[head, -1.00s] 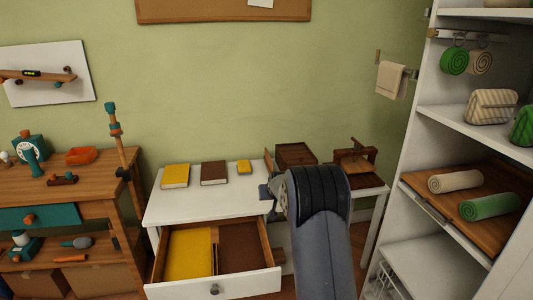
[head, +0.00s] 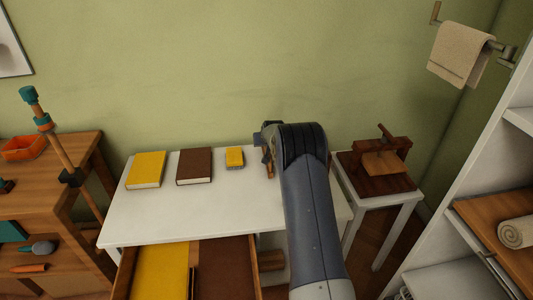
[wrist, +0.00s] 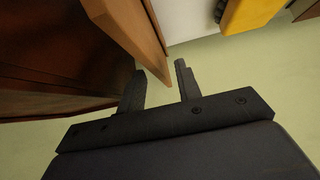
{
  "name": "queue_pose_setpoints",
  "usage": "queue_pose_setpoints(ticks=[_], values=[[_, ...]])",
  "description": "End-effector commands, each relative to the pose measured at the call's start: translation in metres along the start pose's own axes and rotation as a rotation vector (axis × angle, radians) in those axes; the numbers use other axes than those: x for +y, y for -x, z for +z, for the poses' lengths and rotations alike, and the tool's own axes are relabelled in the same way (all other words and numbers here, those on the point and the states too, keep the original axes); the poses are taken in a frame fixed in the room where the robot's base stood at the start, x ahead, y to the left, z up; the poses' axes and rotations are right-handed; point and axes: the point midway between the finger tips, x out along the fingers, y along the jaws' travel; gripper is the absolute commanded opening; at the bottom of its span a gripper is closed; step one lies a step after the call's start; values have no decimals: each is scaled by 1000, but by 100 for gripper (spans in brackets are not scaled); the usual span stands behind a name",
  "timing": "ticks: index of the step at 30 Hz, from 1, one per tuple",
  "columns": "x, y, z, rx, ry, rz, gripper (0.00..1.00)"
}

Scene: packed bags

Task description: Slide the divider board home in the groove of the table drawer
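The divider board is likely the light brown board (wrist: 128,28) in the wrist view. Its pointed corner reaches into the gap between the fingertips of my gripper (wrist: 160,68). The fingers are apart, and I see no clear grip on the board. In the head view my gripper (head: 266,150) is over the right part of the white table (head: 240,205), with a sliver of the board (head: 268,170) below it. My arm hides the rest. The table drawer (head: 120,285) is pulled open, with a yellow side (head: 158,272) and a brown side (head: 226,265). A narrow strip (head: 194,272) lies between them; its groove is unclear.
A yellow book (head: 147,168), a brown book (head: 194,166) and a small yellow block (head: 234,156) lie on the tabletop. A dark brown box (wrist: 50,50) is beside the board in the wrist view. A side table (head: 375,190) stands right; shelves flank the far right.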

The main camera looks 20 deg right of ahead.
Motion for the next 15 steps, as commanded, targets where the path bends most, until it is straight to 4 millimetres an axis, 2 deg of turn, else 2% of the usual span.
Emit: queue_pose_setpoints(ticks=[6, 15], values=[[0, -19, 0, 1, 0, 0, 33], [0, -20, 0, 1, -1, 0, 31]])
